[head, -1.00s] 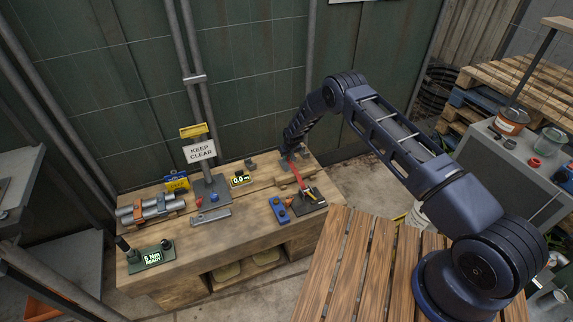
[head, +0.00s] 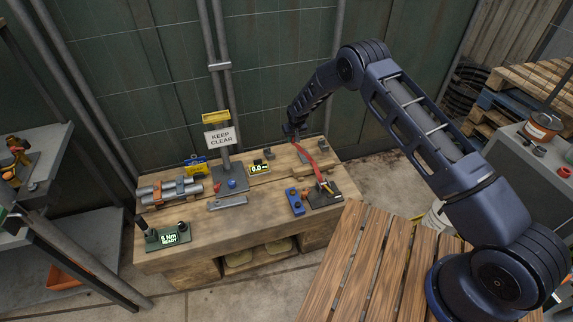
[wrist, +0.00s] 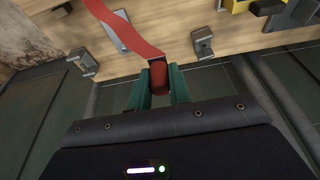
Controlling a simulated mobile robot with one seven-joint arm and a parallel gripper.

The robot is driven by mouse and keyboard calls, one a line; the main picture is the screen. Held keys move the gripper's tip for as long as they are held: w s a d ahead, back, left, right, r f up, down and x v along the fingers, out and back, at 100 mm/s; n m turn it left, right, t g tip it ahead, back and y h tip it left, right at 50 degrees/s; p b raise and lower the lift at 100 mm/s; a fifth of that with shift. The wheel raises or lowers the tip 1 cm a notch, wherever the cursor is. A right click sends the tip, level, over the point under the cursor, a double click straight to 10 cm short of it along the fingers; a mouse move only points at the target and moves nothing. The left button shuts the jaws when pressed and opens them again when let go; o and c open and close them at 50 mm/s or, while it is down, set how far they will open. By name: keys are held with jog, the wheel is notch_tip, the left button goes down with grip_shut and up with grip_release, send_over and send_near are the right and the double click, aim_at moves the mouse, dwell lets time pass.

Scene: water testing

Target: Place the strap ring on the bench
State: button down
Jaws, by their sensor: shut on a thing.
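My gripper (head: 291,133) is over the back right part of the wooden bench (head: 262,213). In the wrist view its two green fingers (wrist: 158,82) are shut on the red end piece (wrist: 159,77) of a red strap, which I take for the strap ring. The red strap (head: 314,158) also shows in the wrist view (wrist: 122,30). It runs from the gripper down to a dark plate (head: 325,198) with a yellow part at the bench's front right. The ring's exact shape is partly hidden by the fingers.
Metal brackets (wrist: 203,44) stand near the gripper. A green wall is close behind. The bench's front middle is bare.

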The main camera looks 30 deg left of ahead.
jog(key=s+a+r, duration=0.2)
jog(key=s+r, duration=0.1)
jog(key=r, duration=0.1)
send_near(286, 166)
jog(key=x, duration=0.6)
jog(key=shift+a, duration=0.15)
jog(key=shift+f, duration=0.15)
jog(key=c, duration=1.3)
grip_release()
jog(key=shift+r, duration=0.55)
jog(key=v, duration=1.1)
